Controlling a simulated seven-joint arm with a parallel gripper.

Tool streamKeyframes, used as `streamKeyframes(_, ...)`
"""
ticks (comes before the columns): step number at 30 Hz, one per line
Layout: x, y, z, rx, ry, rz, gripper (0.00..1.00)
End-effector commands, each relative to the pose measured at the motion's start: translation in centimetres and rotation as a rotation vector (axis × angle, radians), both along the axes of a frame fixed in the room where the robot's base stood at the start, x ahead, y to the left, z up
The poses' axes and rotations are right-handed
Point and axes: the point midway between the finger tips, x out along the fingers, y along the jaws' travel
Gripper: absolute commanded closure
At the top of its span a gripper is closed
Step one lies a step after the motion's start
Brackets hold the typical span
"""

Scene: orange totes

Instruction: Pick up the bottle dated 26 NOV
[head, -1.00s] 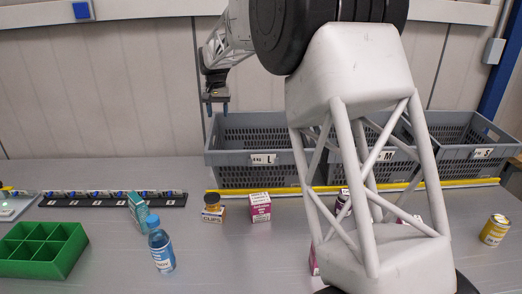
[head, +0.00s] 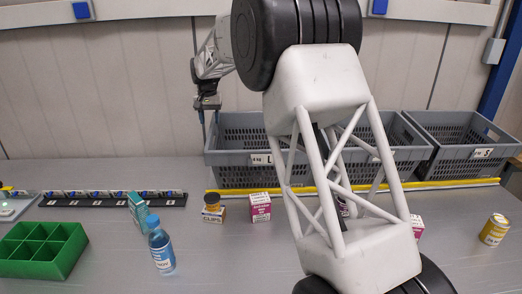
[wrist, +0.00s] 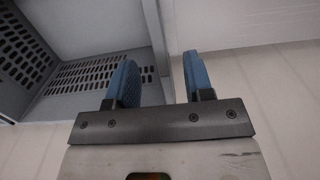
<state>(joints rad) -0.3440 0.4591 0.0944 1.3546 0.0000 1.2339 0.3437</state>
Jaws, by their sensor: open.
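A blue bottle (head: 161,247) with a blue cap stands upright on the grey bench at the front left in the head view. Its label shows "NOV"; the day number is too small to read surely. A dark-and-white item (head: 343,207), perhaps another bottle, is partly hidden behind my arm. My gripper (head: 208,117) is raised near the left corner of the L crate, above and to the right of the blue bottle and well apart from it. In the wrist view, its blue fingers (wrist: 160,80) are apart with nothing between them.
Grey crates marked L (head: 225,158), M and S (head: 468,155) line the back behind a yellow strip.

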Motion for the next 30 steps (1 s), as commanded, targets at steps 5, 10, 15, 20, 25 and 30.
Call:
streamKeyframes(5,0.0,0.0,-0.9,0.0,-0.001,0.0,0.53)
streamKeyframes(10,0.0,0.0,-0.9,0.0,-0.001,0.0,0.53)
streamKeyframes(15,0.0,0.0,-1.1,0.0,0.0,0.0,0.53)
streamKeyframes(20,0.0,-0.1,-2.2,-0.001,0.002,0.0,0.53)
streamKeyframes(25,0.0,-0.2,-4.0,0.0,0.001,0.0,0.53)
streamKeyframes(30,0.0,-0.2,-5.6,0.0,0.0,0.0,0.53)
